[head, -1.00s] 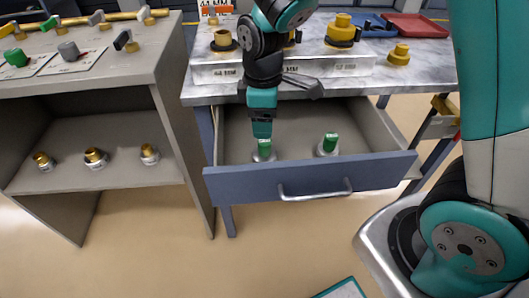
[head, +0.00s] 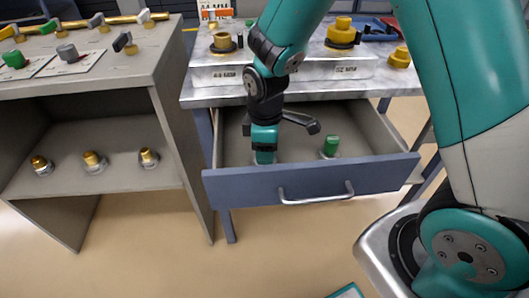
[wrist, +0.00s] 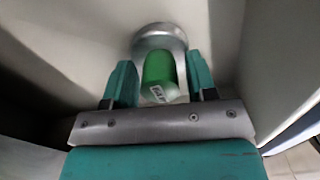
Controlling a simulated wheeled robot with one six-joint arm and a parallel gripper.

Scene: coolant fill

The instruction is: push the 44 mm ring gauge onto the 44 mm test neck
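Two gauges with green handles on silvery round bases stand in the open drawer (head: 240,186). My gripper (head: 264,156) is lowered over the left gauge, which it mostly hides in the head view. In the wrist view the green handle (wrist: 159,72) stands between my two open fingers, with a narrow gap on each side. The label on it is too small to read. The right gauge (head: 330,147) stands free. On the bench, a brass neck (head: 222,41) with a dark collar stands on the block (head: 207,77) whose label seems to read 44 MM.
A larger yellow neck (head: 342,31) stands on the block's right part, and a loose yellow piece (head: 399,57) lies beside it. The drawer's front and side walls are close around my gripper. A grey shelf unit (head: 150,100) with brass fittings stands at the left.

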